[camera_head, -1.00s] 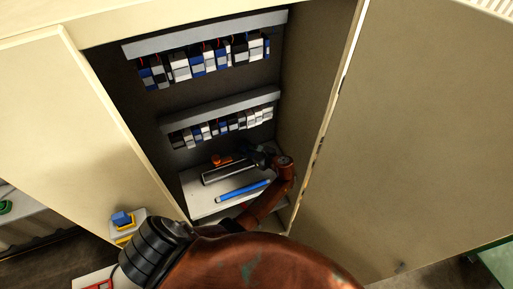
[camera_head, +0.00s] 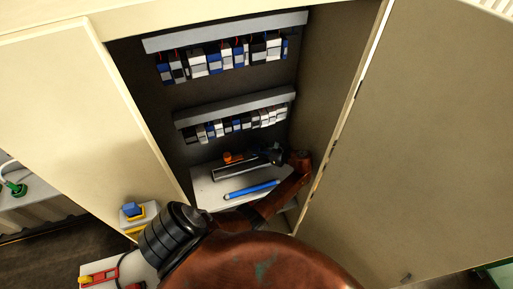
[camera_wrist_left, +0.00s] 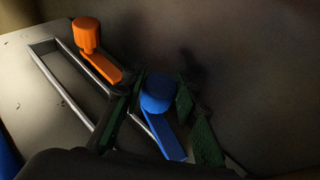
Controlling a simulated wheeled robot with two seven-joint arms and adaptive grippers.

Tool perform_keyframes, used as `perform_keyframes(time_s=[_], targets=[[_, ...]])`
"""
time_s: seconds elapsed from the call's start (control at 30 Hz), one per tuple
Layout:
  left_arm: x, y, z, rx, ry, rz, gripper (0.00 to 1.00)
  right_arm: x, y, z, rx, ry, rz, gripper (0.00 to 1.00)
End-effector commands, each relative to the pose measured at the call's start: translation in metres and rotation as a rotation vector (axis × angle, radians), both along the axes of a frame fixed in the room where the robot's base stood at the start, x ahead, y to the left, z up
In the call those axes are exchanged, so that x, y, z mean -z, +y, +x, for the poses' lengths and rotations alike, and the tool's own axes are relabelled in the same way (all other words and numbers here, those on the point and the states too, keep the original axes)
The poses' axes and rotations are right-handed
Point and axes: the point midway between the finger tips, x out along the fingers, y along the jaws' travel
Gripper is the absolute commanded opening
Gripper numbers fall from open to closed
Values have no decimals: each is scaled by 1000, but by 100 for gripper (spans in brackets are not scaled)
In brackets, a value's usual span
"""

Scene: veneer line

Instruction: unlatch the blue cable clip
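The blue cable clip (camera_wrist_left: 162,110) shows in the left wrist view as a round blue knob on a flat blue lever, at one end of a metal frame. My left gripper (camera_wrist_left: 168,105) has its dark green fingers on either side of it, apart from each other. I cannot tell whether they touch the clip. In the head view my left gripper (camera_head: 276,155) reaches into the cabinet at the right end of the frame and hides the blue clip. An orange clip (camera_wrist_left: 92,48) stands at the frame's other end; it also shows in the head view (camera_head: 232,157). My right gripper is out of view.
The open cabinet has two rows of terminal blocks (camera_head: 228,60) above a pale shelf (camera_head: 207,192). A blue bar (camera_head: 252,190) lies on the shelf in front of the frame. The cabinet's right door (camera_head: 430,140) and left door (camera_head: 70,110) flank the opening.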

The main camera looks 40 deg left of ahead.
Motion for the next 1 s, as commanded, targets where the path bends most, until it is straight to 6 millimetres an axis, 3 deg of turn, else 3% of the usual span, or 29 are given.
perform_keyframes(time_s=[0.23, 0.57, 1.0], targets=[[1, 0, 0, 1, 2, 1, 44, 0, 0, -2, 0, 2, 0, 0], [-4, -1, 1, 3, 0, 1, 44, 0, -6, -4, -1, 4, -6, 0], [-78, 0, 0, 1, -3, 1, 44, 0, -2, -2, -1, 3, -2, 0]])
